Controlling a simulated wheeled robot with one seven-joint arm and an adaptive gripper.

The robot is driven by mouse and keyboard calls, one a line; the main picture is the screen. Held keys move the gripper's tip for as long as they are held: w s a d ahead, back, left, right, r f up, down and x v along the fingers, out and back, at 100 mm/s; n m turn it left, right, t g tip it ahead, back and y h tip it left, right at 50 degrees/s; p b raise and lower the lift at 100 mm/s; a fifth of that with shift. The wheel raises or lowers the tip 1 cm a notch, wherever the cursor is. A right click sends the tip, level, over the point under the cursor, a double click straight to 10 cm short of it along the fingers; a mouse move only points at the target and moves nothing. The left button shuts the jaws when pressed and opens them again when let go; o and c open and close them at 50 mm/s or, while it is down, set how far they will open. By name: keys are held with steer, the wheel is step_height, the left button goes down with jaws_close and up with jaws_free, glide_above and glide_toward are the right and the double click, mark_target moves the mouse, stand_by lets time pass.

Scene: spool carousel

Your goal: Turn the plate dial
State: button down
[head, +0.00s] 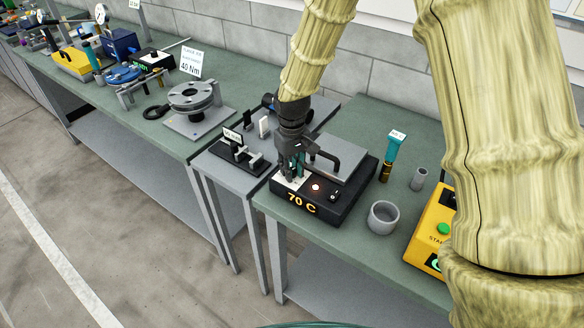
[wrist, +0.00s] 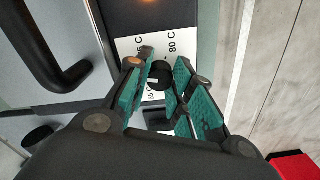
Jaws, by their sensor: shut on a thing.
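The plate dial (wrist: 161,75) is a small black knob with a white mark, on a white scale card (wrist: 127,48) printed with temperature labels. My gripper (wrist: 158,84) has its teal-padded fingers closed on either side of the dial. In the head view my gripper (head: 291,170) points down at the front left of the black heating unit (head: 335,205), and its fingers hide the dial there. The unit's front shows "70 C" in yellow, and a small light on its top glows orange. Part of the scale card (head: 290,183) shows below the fingers.
A grey lid with a black handle (head: 345,158) lies on the unit, close beside my gripper. A grey cup (head: 383,217), a teal-handled tool (head: 392,155) and a yellow box (head: 430,228) stand to the right. A small black fixture (head: 240,155) stands to the left.

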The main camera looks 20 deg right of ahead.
steer(key=m, duration=0.4)
steer(key=m+p, duration=0.1)
steer(key=m, duration=0.3)
steer(key=shift+m, duration=0.4)
stand_by(0.4)
steer(key=c, duration=1.2)
jaws_free()
step_height(320, 180, up, 12)
